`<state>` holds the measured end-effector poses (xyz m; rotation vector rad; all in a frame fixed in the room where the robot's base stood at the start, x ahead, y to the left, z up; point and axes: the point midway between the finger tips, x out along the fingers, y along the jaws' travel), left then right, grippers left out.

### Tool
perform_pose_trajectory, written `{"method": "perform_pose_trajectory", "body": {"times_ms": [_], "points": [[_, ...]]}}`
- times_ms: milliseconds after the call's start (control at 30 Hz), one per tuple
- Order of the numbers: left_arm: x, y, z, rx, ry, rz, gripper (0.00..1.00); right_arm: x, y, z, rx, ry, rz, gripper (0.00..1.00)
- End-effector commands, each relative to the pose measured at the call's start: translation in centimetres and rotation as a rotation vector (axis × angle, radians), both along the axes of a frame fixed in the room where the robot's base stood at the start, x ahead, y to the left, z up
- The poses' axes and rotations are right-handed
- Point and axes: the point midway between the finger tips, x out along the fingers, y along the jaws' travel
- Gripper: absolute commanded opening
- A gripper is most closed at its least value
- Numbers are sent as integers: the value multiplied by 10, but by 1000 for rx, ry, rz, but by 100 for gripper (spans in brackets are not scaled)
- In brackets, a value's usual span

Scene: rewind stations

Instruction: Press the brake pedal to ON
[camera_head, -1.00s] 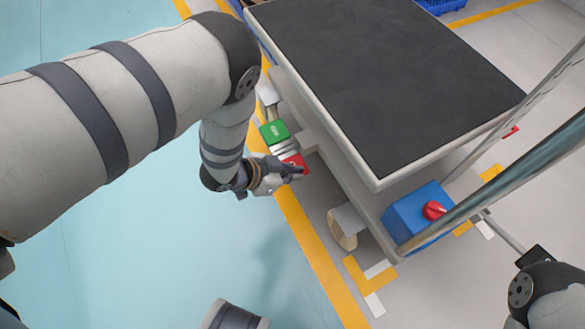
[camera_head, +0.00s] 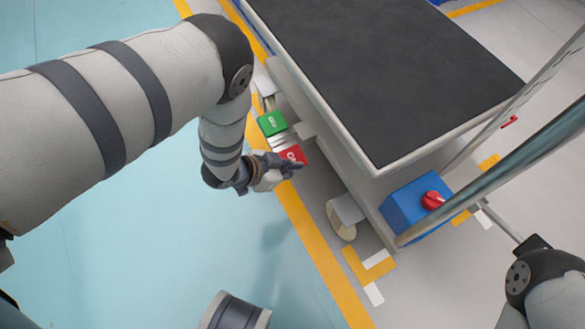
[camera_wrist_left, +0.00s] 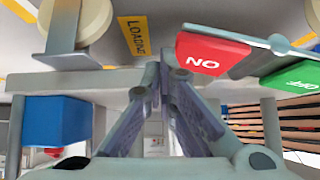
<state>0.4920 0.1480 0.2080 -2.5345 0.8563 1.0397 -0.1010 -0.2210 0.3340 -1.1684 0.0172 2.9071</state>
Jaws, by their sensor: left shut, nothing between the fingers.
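The brake pedal is a pair of coloured plates under the long side of a cart. Its red ON plate (camera_head: 291,154) is nearer in the picture, its green OFF plate (camera_head: 271,123) beyond it. In the left wrist view the red plate (camera_wrist_left: 210,54) and green plate (camera_wrist_left: 295,77) appear upside down. My left gripper (camera_head: 298,164) is shut and empty, its fingertips at the red plate's near edge. I cannot tell whether they touch it. In the wrist view the fingertips (camera_wrist_left: 165,72) are left of the red plate. My right gripper is not visible; my right arm shows at bottom right.
The cart's dark top (camera_head: 380,75) overhangs the pedal. A caster wheel (camera_head: 341,219) stands nearer than the pedal. A blue box with a red knob (camera_head: 433,200) and a metal handle bar (camera_head: 500,175) are at the cart's end. The teal floor (camera_head: 150,240) at left is clear.

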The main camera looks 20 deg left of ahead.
Motion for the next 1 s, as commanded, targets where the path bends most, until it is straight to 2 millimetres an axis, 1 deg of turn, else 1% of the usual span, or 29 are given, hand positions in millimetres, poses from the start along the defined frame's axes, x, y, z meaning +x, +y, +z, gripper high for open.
{"method": "perform_pose_trajectory", "body": {"times_ms": [200, 233, 300, 500, 600, 700, 1000], "points": [[1, -10, 54, -2, -11, 1, 0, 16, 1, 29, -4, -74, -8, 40], [-7, -6, 55, 1, -6, 3, 0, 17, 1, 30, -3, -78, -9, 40], [-20, 0, 66, 1, -3, 4, 0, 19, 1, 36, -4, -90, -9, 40], [-49, 14, 93, 0, -3, 3, 0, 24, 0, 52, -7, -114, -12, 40], [-59, 19, 102, 0, -2, 3, 0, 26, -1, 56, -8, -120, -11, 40], [-65, 21, 106, 1, -2, 2, 0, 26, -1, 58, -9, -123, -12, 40], [-68, 22, 106, 0, 0, 1, 0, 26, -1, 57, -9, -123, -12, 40]]}}
